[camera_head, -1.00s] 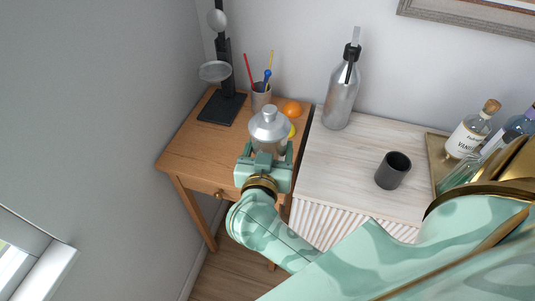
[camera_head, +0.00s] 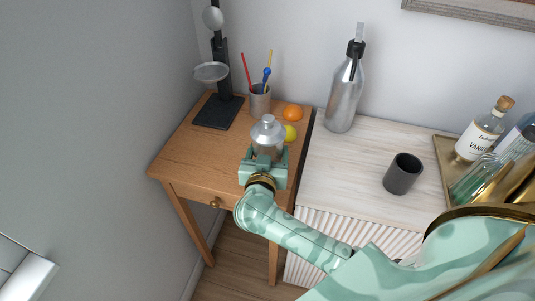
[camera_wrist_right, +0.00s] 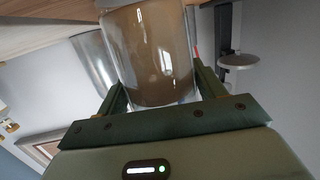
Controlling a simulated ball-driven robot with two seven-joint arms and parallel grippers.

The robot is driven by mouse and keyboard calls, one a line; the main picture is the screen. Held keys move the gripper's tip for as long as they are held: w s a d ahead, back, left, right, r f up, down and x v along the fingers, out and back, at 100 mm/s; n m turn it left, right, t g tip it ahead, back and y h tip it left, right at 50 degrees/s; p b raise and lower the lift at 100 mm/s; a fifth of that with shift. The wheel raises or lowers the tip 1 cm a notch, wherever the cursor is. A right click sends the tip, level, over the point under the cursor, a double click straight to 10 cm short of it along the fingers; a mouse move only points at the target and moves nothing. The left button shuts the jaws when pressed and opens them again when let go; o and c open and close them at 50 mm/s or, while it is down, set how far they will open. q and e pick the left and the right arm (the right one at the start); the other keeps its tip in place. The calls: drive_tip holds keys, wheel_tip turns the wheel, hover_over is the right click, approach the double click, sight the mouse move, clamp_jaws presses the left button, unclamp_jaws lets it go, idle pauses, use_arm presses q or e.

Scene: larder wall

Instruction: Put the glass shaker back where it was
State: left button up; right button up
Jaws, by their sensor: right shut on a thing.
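The glass shaker (camera_head: 267,138), with a silvery domed lid, is upright over the front right of the small wooden table (camera_head: 185,153). My right gripper (camera_head: 265,160) is shut around it from the front. In the right wrist view the shaker's clear glass body (camera_wrist_right: 155,55), with brownish tones inside, sits between the two fingers (camera_wrist_right: 160,95). I cannot tell whether its base touches the tabletop. My left gripper is not in view.
A lemon (camera_head: 290,132) and an orange (camera_head: 293,112) lie just behind the shaker, near a pen cup (camera_head: 260,101). A black stand (camera_head: 218,111) is at the back left. A siphon bottle (camera_head: 342,98) and dark cup (camera_head: 403,173) stand on the pale cabinet. The table's left front is clear.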

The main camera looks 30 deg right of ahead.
drive_tip(key=shift+r, duration=0.15)
drive_tip(key=o, duration=1.2)
drive_tip(key=shift+s+a, duration=0.1)
drive_tip(key=p+v, duration=0.2)
drive_tip(key=v, duration=1)
drive_tip(key=shift+s, duration=0.1)
